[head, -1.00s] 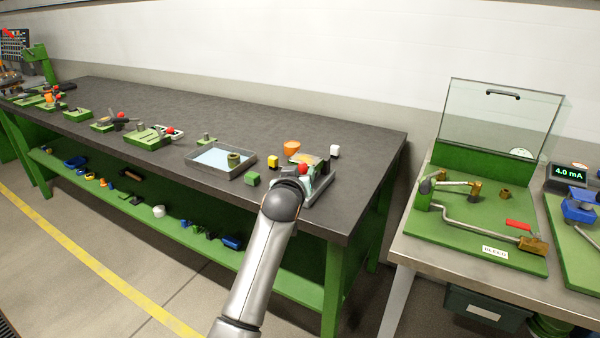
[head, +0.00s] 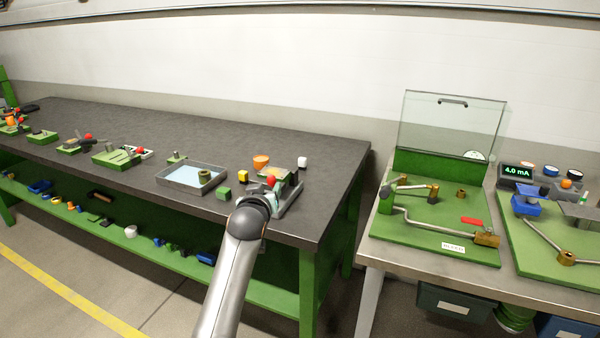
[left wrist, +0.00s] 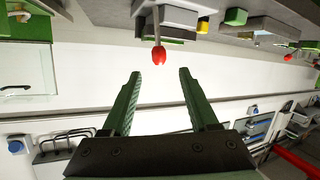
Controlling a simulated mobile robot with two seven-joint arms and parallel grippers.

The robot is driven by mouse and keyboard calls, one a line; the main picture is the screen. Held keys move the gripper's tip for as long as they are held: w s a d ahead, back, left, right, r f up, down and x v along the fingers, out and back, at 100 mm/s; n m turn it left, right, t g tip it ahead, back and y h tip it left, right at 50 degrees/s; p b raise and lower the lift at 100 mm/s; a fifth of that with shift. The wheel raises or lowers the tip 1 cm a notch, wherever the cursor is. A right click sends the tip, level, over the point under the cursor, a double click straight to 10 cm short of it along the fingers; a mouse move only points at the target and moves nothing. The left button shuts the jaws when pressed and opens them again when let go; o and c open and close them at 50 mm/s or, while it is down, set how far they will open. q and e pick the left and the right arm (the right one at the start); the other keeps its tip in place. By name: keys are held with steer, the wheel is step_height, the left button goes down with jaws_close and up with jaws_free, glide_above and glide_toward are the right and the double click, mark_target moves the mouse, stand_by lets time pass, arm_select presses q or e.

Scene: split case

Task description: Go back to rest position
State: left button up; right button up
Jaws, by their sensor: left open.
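My left arm reaches up from the bottom of the head view, and my left gripper (head: 284,200) is at the right end of the long dark bench (head: 210,119), partly hidden behind my own wrist. In the left wrist view the gripper (left wrist: 158,76) has its two green fingers apart, with nothing between them. A red knob on a thin stem (left wrist: 159,58) hangs into that upside-down view just beyond the fingertips; I cannot tell whether they touch. A red ball (head: 270,181) shows beside the gripper in the head view. My right gripper is not in view.
A second table (head: 376,250) at right carries a clear-lidded green case (head: 450,128). Floor shows at front left.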

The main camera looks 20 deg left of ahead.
arm_select(q)
steer(key=s+d+f+m+g+h+p, duration=0.1)
steer(key=s+d+f+m+h+p, duration=0.2)
steer(key=s+f, duration=0.55)
steer(key=s+d+f+m+g+h+p, duration=0.15)
steer(key=s+d+f, duration=0.25)
steer(key=s+f, duration=0.45)
steer(key=s+d+f+m+g+p, duration=0.1)
steer(key=s+d+f, duration=0.1)
steer(key=s, duration=0.5)
steer(key=s+d+f+m+h, duration=0.1)
steer(key=s+d+f, duration=0.2)
steer(key=s, duration=0.4)
steer(key=s+d+f+m+g+h+p, duration=0.1)
steer(key=s+d+f, duration=0.1)
steer(key=s+f, duration=0.2)
steer(key=s, duration=0.3)
steer(key=shift+d+g+p, duration=0.3)
steer(key=shift+d+g, duration=0.05)
steer(key=shift+d, duration=0.05)
